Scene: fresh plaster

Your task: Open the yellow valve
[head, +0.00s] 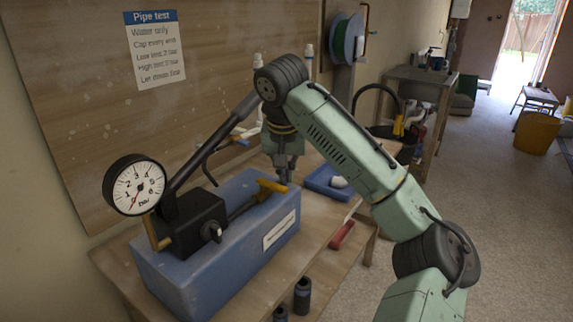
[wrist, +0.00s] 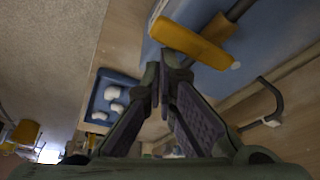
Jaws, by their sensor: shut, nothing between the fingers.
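A blue test-pump box (head: 235,215) stands on the wooden bench with a black block on top. A yellow bar handle (head: 271,186) sits at the end of a dark rod over the box's right end. A second yellow piece (head: 155,236) is at the block's left side. I cannot tell for certain which is the valve. My gripper (head: 285,178) points down, shut and empty, close beside the yellow bar. In the wrist view the yellow bar (wrist: 192,42) lies just beyond my fingertips (wrist: 163,70), and I cannot tell whether they touch.
A round gauge (head: 134,185) and a long black lever (head: 205,142) rise from the block, the lever passing near my wrist. A blue tray (head: 322,184) with white pieces lies behind my gripper. A red object (head: 342,235) is near the bench's front edge. Open floor lies right.

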